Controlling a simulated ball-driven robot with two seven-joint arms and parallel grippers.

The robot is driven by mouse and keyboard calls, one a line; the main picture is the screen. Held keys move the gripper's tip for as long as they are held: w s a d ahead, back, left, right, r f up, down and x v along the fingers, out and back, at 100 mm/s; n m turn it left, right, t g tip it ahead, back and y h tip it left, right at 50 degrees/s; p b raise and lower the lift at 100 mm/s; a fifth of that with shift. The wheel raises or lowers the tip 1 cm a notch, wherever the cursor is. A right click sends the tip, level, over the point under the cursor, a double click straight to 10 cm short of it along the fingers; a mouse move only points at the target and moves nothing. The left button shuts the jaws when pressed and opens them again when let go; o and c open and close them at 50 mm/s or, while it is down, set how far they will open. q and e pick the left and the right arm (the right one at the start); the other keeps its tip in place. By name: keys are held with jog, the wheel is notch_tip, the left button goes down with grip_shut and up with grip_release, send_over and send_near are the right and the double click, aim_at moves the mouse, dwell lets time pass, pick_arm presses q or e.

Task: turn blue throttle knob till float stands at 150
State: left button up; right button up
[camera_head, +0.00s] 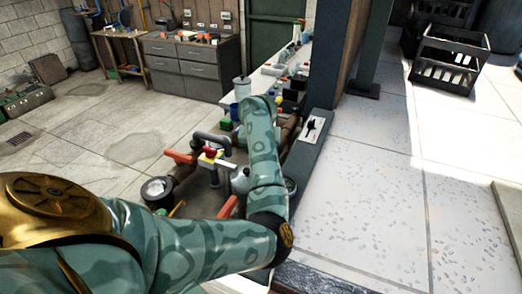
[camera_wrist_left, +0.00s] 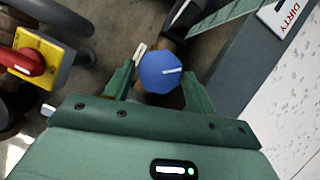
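The blue throttle knob (camera_wrist_left: 158,68) is in the left wrist view, a faceted round cap with a white pointer line toward the right. My left gripper (camera_wrist_left: 160,78) has its two green fingers on either side of the knob. The fingers stand apart, with a visible gap on the left side; whether the right finger touches the knob I cannot tell. In the head view my left arm reaches over the pipework, and its gripper and the knob are hidden. I cannot make out the float or its scale in either view. My right gripper is not in view.
A red handle on a yellow plate (camera_wrist_left: 38,58) sits left of the gripper in the wrist view. Dark pipes run beside it. A grey ledge with a DIRTY label (camera_wrist_left: 285,15) lies to the right. Black crates (camera_head: 450,57) stand far right on open tiled floor.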

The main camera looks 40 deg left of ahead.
pick_arm(q)
jog(key=shift+o, duration=0.9)
jog(key=shift+s+r, duration=0.1)
jog(key=shift+r, duration=0.25)
jog(key=p+v, duration=0.5)
jog(key=v, duration=1)
jog(key=shift+s+r, duration=0.15)
jog(key=shift+r, duration=0.05)
jog(key=shift+d, duration=0.15)
